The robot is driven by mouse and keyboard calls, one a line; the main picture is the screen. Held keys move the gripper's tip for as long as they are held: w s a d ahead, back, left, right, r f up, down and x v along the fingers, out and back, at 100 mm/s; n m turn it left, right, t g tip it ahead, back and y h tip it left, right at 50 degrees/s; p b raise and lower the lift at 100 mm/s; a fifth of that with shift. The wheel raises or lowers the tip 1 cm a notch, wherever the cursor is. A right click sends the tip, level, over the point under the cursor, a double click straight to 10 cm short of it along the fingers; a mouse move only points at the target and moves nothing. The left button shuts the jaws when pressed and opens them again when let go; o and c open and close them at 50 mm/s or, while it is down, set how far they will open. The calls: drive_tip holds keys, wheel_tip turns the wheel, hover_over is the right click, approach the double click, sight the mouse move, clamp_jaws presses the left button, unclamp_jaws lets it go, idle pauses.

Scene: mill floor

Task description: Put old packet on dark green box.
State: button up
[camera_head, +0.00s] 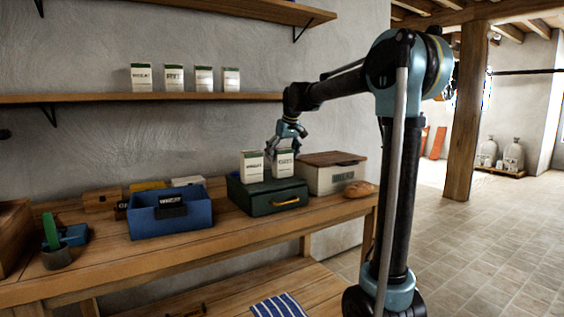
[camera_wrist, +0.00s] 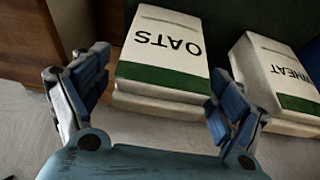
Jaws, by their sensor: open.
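The dark green box (camera_head: 268,199), with a yellow handle, sits on the workbench. Two white packets with green tops stand upright on it, side by side: a wheat packet (camera_head: 252,168) on the left and an oats packet (camera_head: 283,166) on the right. My gripper (camera_head: 289,143) is open just above the oats packet. In the wrist view the oats packet (camera_wrist: 165,50) lies between the spread fingers of my gripper (camera_wrist: 160,75), and the wheat packet (camera_wrist: 275,80) is outside the right finger. Neither packet is labelled old. Finger contact with the oats packet cannot be told.
A blue bin (camera_head: 170,219) stands left of the green box. A pale crate with a wooden lid (camera_head: 333,177) and a bread loaf (camera_head: 360,189) are to its right. Several similar packets (camera_head: 173,78) stand on the wall shelf (camera_head: 60,98) above. Bare bench lies in front.

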drive_tip(key=v, duration=1)
drive_tip(key=s+d+f+m+h, duration=0.1)
drive_tip(key=s+d+f+m, duration=0.1)
drive_tip(key=s+d+f, duration=0.7)
drive_tip(key=s+d+f+m, duration=0.1)
drive_tip(key=s+d+f, duration=0.55)
drive_tip(key=s, duration=0.45)
drive_tip(key=s+d+f+m, duration=0.1)
drive_tip(key=s+d+f, duration=0.2)
drive_tip(key=s+f, duration=0.6)
drive_tip(key=s+d+f+m+g+h, duration=0.1)
drive_tip(key=s+d+f, duration=0.3)
drive_tip(key=s+f, duration=0.5)
wheel_tip(320, 180, down, 4)
drive_tip(key=shift+f+m, duration=0.1)
drive_tip(key=shift+m, duration=0.7)
drive_tip(key=shift+a, duration=0.1)
drive_tip(key=shift+w+f, duration=0.15)
drive_tip(key=shift+w, duration=0.25)
